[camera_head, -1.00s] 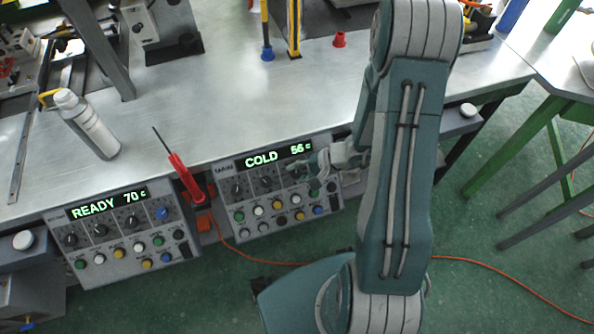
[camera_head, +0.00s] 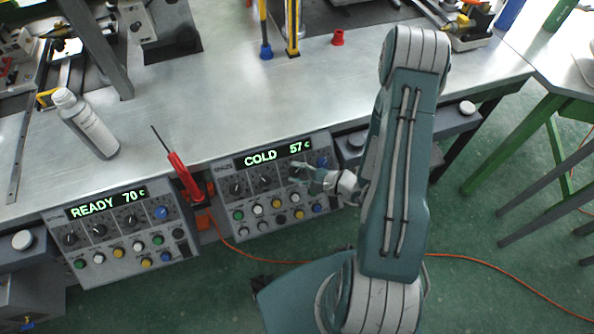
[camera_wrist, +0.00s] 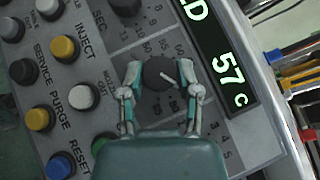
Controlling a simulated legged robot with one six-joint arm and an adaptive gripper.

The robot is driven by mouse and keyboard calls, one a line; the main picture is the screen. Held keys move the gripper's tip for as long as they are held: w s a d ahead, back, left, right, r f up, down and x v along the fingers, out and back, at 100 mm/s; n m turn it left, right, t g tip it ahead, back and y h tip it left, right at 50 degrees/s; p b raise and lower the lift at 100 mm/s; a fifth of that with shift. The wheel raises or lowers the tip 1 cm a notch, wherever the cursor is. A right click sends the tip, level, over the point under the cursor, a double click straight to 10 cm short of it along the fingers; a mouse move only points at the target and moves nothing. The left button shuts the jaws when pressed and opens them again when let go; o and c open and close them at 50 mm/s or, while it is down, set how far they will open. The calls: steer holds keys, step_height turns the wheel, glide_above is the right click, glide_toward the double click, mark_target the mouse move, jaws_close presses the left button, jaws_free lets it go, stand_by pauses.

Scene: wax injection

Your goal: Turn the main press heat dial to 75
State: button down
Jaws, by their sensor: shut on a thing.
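The right-hand control panel (camera_head: 222,176) shows "COLD 57 c" on its green display (camera_head: 272,154), which also shows in the wrist view (camera_wrist: 228,75). My gripper (camera_head: 300,172) reaches the panel from the right. In the wrist view my gripper (camera_wrist: 159,76) has a fingertip on each side of a dark round dial (camera_wrist: 158,75) with a white pointer mark, and is shut on it. A printed number scale surrounds the dial. In the head view my fingers largely hide this dial.
A second panel (camera_head: 90,256) at left reads "READY 70 c". A red-handled tool (camera_head: 183,175) stands between the panels. Other black dials (camera_head: 237,189) and coloured buttons (camera_wrist: 61,48) lie close to my gripper. A white bottle (camera_head: 85,122) is on the bench (camera_head: 240,105).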

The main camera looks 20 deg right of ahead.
steer(key=shift+s+f+m+t, duration=0.1)
steer(key=shift+m+t, duration=0.2)
steer(key=shift+m, duration=0.1)
steer(key=shift+a, duration=0.1)
steer(key=shift+c, duration=1.6)
jaws_free()
steer(key=shift+s+d, duration=0.25)
steer(key=shift+d, duration=0.15)
steer(key=v, duration=1.1)
